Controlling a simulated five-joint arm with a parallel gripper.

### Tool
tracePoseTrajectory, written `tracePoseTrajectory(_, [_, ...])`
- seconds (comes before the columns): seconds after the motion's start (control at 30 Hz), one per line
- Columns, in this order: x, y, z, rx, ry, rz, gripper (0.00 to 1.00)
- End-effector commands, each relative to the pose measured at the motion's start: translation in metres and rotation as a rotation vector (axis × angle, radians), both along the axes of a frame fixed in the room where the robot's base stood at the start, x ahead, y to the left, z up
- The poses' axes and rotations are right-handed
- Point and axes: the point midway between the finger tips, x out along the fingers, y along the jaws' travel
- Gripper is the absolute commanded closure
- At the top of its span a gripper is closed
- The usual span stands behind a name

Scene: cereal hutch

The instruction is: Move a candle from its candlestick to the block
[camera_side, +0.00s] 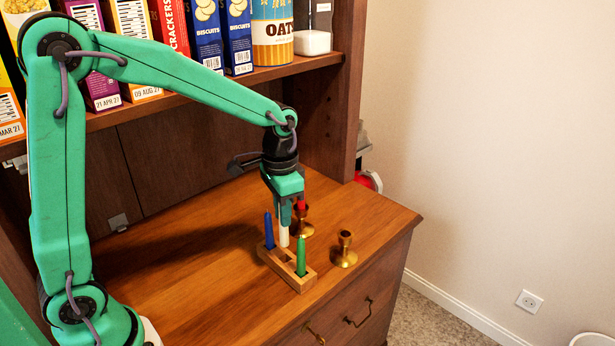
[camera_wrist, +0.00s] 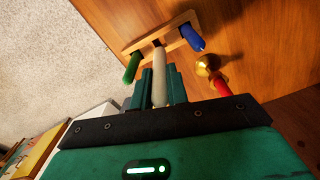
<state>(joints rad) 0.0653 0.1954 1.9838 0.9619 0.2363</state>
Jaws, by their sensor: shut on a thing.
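My gripper (camera_side: 287,215) is shut on a white candle (camera_side: 284,236), which hangs roughly upright below the fingers. In the wrist view the white candle (camera_wrist: 158,78) lies between the jaws, its far end by the middle of the wooden block (camera_wrist: 142,42). I cannot tell whether it touches the block. The block (camera_side: 303,285) stands on the cabinet top, with a blue candle (camera_side: 269,231) at one end and a green candle (camera_side: 301,256) at the other. An empty brass candlestick (camera_side: 345,251) stands right of the block.
A red candle (camera_side: 302,205) stands in a brass candlestick (camera_side: 303,227) close behind my gripper; it also shows in the wrist view (camera_wrist: 221,86). Shelves with cereal and biscuit boxes (camera_side: 206,35) rise behind. The wooden top (camera_side: 190,285) is clear left of the block.

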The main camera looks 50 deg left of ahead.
Motion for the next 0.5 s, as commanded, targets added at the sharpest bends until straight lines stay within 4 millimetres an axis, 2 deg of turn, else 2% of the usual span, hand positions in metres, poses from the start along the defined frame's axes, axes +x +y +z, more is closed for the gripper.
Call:
tracePoseTrajectory(0.2, [-0.001,0.000,-0.019,0.000,0.003,0.000,1.00])
tracePoseTrajectory(0.5, [0.000,0.000,-0.035,0.001,0.002,0.000,1.00])
